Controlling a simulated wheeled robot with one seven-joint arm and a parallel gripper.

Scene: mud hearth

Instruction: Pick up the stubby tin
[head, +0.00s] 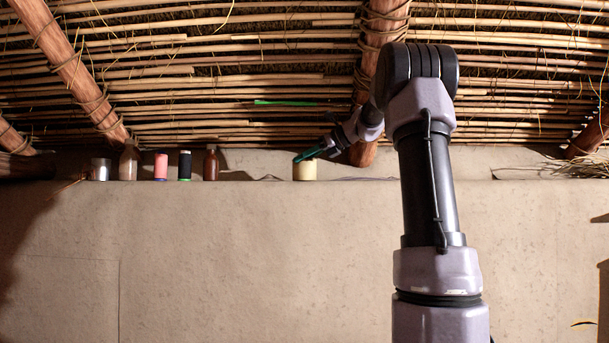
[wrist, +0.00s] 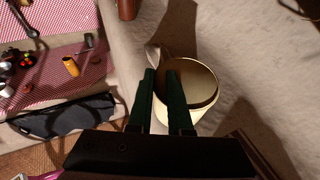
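A short, wide, cream tin (head: 304,171) stands upright on the wall ledge, right of the row of other items, and appears to be the stubby tin. In the wrist view the tin (wrist: 201,88) shows its round, gold-brown top and a pale side. My gripper (head: 300,158) reaches down to it from the upper right, with its green fingers at the tin's top left. In the wrist view my gripper (wrist: 160,74) has a gap between its fingers. One finger overlaps the tin's top and the other lies by its left edge. I cannot tell whether they touch it.
Roof poles (head: 385,40) hang low above. Dry twigs (head: 570,166) lie at right.

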